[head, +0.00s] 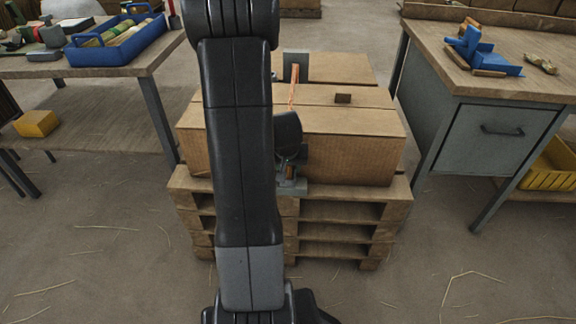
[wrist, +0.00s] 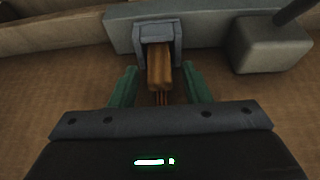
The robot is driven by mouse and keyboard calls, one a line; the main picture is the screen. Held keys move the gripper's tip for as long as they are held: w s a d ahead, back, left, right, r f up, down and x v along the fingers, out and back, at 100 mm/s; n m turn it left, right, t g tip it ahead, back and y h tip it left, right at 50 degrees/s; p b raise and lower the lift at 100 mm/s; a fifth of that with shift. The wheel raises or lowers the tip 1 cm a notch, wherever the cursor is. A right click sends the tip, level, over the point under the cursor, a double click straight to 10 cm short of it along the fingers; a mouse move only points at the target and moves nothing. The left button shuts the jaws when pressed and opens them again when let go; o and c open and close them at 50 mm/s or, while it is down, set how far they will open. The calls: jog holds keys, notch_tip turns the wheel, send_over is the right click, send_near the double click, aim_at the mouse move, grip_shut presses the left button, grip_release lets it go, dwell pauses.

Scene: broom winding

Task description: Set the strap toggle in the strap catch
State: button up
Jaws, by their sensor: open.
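The strap toggle (wrist: 160,68) is a short brown wooden piece in the wrist view, with thin reddish strands at its near end. Its far end lies at the opening of the strap catch (wrist: 172,31), a grey U-shaped bracket; I cannot tell how deep it sits. My gripper (wrist: 159,80) is open, its green fingers on either side of the toggle with gaps showing. In the head view my arm hides most of the toggle. An orange strap (head: 293,90) runs over the cardboard box (head: 345,145) from a grey upright plate (head: 296,66) at the back.
The box stands on stacked wooden pallets (head: 345,212). A grey block (wrist: 270,45) sits right of the catch. A bench with a blue tray (head: 118,42) is at left, and a workbench with a drawer (head: 490,140) at right. The floor in front is clear except straw.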

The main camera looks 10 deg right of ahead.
jog(key=p+v, duration=0.3)
jog(key=v, duration=0.9)
jog(key=shift+p, duration=0.3)
